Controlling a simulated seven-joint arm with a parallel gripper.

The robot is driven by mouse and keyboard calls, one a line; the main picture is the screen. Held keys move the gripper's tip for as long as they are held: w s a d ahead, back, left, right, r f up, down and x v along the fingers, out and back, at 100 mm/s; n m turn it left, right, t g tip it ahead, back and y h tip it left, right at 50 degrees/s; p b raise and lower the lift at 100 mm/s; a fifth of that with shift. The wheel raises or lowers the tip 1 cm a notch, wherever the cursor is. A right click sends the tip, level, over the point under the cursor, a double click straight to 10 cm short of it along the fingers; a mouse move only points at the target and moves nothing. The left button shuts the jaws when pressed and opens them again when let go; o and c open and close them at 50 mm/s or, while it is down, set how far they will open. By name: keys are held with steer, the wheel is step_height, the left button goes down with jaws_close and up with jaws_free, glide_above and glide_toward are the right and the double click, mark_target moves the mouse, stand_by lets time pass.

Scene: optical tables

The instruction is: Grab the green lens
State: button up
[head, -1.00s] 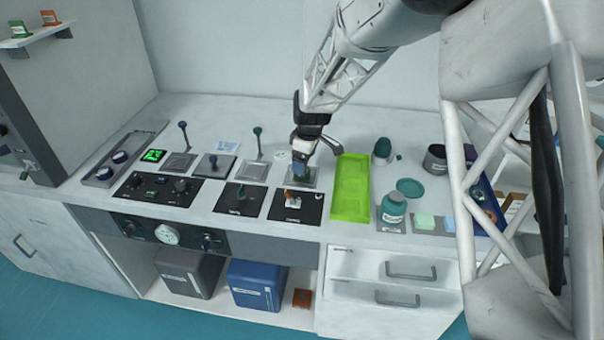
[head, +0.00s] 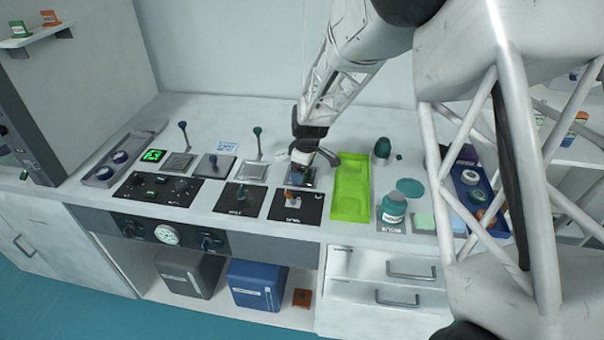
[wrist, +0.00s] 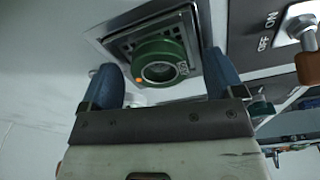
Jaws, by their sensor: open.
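The green lens (wrist: 153,73) is a thick green ring with a dark centre and a small orange dot on its side. In the wrist view it sits on a square dark plate in a light frame (wrist: 118,42). My gripper (wrist: 162,64) is open, with one blue finger on each side of the lens. Gaps show between the fingers and the ring in this view; whether either one touches it I cannot tell. In the head view my gripper (head: 299,178) is low over a square plate behind the rightmost black switch panel, and it hides the lens.
An orange-tipped ON/OFF switch (wrist: 308,60) stands close to the right in the wrist view. In the head view a lime-green tray (head: 350,205) lies right of my gripper. A lever with a green knob (head: 258,141) stands to its left.

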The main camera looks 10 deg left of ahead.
steer(key=c, duration=1.1)
steer(key=shift+r, duration=0.1)
steer(key=shift+r, duration=0.45)
step_height(320, 180, up, 3)
steer(key=shift+s+d+f, duration=0.1)
steer(key=shift+s+f, duration=0.05)
steer(key=shift+f, duration=0.05)
steer(key=s+d, duration=0.2)
steer(key=s, duration=0.2)
steer(key=s+d+r, duration=0.1)
steer(key=s+d, duration=0.1)
steer(key=s, duration=0.3)
steer(key=s+d, duration=0.2)
steer(key=s, duration=0.3)
steer(key=shift+s+r, duration=0.15)
steer(key=shift+s, duration=0.05)
